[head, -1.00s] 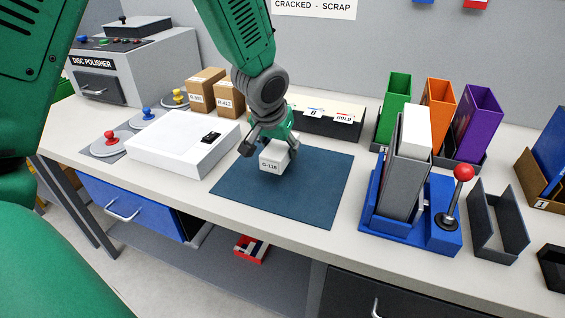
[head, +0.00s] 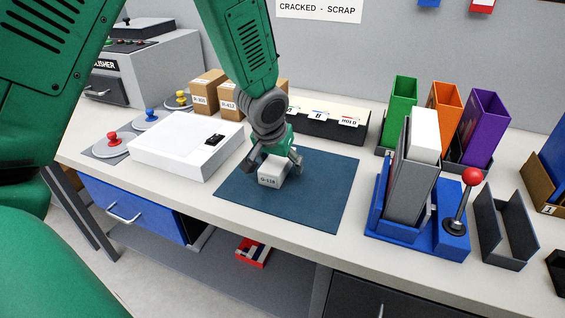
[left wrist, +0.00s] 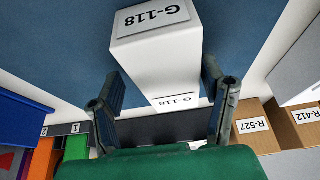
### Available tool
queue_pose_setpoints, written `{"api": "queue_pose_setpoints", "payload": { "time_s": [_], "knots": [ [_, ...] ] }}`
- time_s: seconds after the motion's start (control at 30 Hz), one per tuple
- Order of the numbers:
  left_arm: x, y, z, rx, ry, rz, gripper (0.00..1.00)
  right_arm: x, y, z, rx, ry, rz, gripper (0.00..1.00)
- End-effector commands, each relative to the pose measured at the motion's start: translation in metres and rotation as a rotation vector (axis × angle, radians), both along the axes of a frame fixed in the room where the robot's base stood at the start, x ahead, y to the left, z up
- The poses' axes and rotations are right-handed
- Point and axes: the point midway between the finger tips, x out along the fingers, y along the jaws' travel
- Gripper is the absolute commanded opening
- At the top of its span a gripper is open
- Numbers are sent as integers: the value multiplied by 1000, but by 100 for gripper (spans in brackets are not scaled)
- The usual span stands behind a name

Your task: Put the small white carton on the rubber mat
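The small white carton (head: 270,179), labelled G-118, rests on the dark blue rubber mat (head: 318,205), near the mat's left-back part. My left gripper (head: 272,166) is just above and around it, with a finger on each side. In the left wrist view the carton (left wrist: 160,50) lies between the fingers (left wrist: 165,85), with small gaps beside it, so the gripper looks open. The mat fills the upper part of that view (left wrist: 60,40). My right gripper is not in view.
A white flat box (head: 172,150) stands left of the mat, with brown cartons (head: 207,92) behind. A dark card box (head: 325,125) stands behind the mat. A blue fixture with a red-knobbed lever (head: 455,225) stands to the right. The mat's front and right are clear.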

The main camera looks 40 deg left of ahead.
Motion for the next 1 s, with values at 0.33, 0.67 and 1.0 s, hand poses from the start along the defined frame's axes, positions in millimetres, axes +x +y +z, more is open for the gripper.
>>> {"api": "queue_pose_setpoints", "payload": {
  "time_s": [0.33, 0.67, 1.0],
  "knots": [
    [-23, -8, 63, 2, -5, 0, 65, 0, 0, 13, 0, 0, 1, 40],
    [-41, -11, 105, 1, -1, 1, 65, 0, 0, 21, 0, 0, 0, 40],
    [-43, -11, 109, 1, 0, 1, 65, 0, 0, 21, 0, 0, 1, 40]
  ]
}}
